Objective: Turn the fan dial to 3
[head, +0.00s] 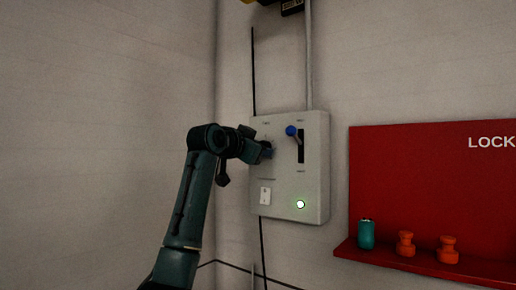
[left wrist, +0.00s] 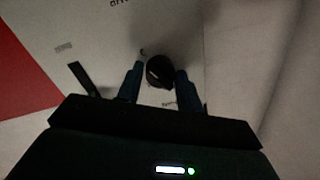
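The grey control box (head: 284,200) hangs on the wall in the head view. My left gripper (head: 267,150) is at the upper left of its face, where it hides the fan dial. In the left wrist view the dark round dial (left wrist: 160,72) sits between the two blue fingers of my left gripper (left wrist: 159,78). The fingers stand apart on either side of it, with a thin gap showing on the left; firm contact is not visible. The dial's pointer and the number it points at cannot be read. My right gripper is not in view.
A blue-knobbed lever (head: 292,131) stands close right of my gripper. A red lockout board (head: 420,190) at right holds a teal cylinder (head: 366,234) and orange pieces (head: 405,244).

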